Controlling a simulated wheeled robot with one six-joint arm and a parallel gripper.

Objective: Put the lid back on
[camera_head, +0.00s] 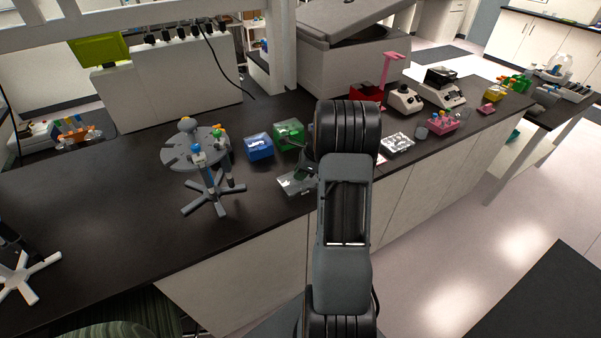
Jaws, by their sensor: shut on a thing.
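My gripper (306,171) shows only in part at the left side of my arm, low over the front of the dark bench. It is shut on a small clear, flat piece that looks like the lid (290,185); its edges are hard to make out. My arm hides most of the fingers and whatever is behind it. I cannot tell whether the clear piece touches a container under it. A clear-topped tray (397,143) lies on the bench to the right of my arm.
A blue box (258,147) and a green box (288,134) stand just behind the clear piece. A grey round tube stand (197,150) is to the left. A pink rack (437,125) and a large grey machine (340,62) stand farther off. The bench (110,205) is clear at left.

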